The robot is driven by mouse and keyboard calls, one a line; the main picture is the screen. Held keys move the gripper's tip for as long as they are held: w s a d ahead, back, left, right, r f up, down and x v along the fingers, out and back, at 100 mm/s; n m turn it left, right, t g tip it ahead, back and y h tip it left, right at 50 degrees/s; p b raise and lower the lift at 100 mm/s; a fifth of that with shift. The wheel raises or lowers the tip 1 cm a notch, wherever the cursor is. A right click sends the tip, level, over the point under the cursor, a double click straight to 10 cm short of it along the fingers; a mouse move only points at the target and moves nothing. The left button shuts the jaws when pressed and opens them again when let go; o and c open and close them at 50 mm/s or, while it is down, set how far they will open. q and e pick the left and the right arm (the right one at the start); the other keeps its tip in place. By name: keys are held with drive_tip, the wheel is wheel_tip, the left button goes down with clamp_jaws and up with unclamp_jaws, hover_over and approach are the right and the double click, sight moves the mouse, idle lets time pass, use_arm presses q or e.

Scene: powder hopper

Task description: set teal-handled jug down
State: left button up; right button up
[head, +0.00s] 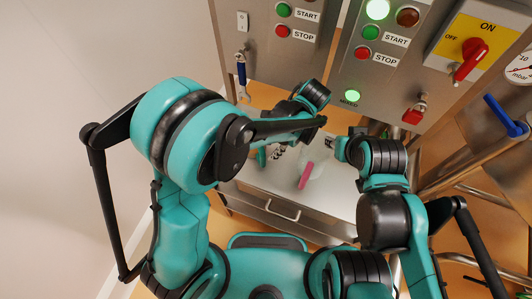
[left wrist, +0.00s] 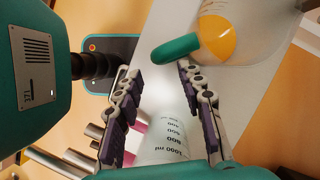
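The teal-handled jug, translucent with yellow-orange contents, shows at the top right of the left wrist view (left wrist: 245,45). Its teal handle (left wrist: 176,48) lies just beyond my left fingertips, closest to the right-hand finger. My left gripper (left wrist: 158,72) is open, with its fingers well apart and nothing between the pads. In the head view a small teal handle (head: 262,157) shows under my left gripper (head: 277,151); the arm hides most of that jug. My right gripper (head: 330,144) is beside a pale pink-handled jug; its fingers are too small to read.
The pink handle (head: 306,176) stands out on the pale worktop (head: 250,176). The pink-handled jug, with a millilitre scale (left wrist: 165,150), is close below my left fingers in the wrist view. A steel control panel (head: 345,75) with buttons rises behind the worktop.

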use_arm(q)
drive_tip(key=shift+v, duration=1.6)
drive_tip(key=s+a+r+n+t+h, duration=0.2)
drive_tip(key=a+r+n+t, duration=0.2)
drive_tip(key=a+n, duration=0.3)
drive_tip(key=s+a+r+n+t+h, duration=0.2)
drive_tip(key=a+r+n, duration=0.5)
drive_tip(key=a, duration=0.5)
drive_tip(key=shift+s+a+n+t, duration=0.25)
drive_tip(key=shift+s+n+t, duration=0.35)
drive_tip(key=shift+t, duration=0.5)
drive_tip(key=shift+s+f, duration=0.1)
